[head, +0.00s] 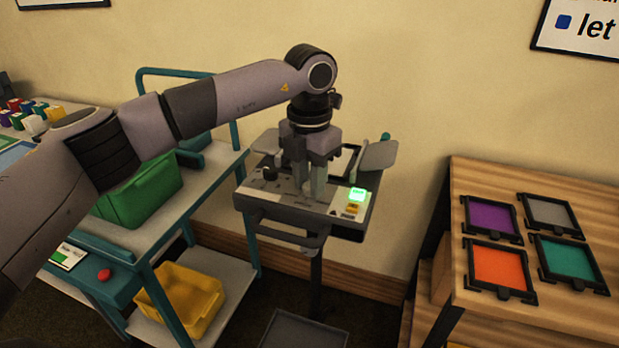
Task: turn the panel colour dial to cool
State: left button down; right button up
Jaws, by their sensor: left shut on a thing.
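The panel (280,199) is a grey control box on a stand in the middle of the head view. My left gripper (307,189) points straight down at the middle of its top face, with its fingertips at the surface. It is shut on a small control there, which I take to be the colour dial; the fingers hide it, so its setting cannot be read. A black knob (269,173) stands on the panel left of the fingers. A green-lit button (357,194) glows on the right, with a small amber button (351,208) below it. My right gripper is out of view.
A teal-framed cart at left holds a green bin (140,192) and, lower, a yellow bin (182,300). A wooden shelf unit (540,315) at right carries purple, grey, orange and teal framed squares. A handle bar (285,232) runs along the panel's front.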

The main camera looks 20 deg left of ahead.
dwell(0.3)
pick_arm(q)
jog(key=c, duration=0.8)
grip_release()
jog(key=shift+c, duration=0.2)
jog(key=shift+r, duration=0.15)
notch_tip(320, 180, up, 7)
jog(key=shift+b, duration=0.35)
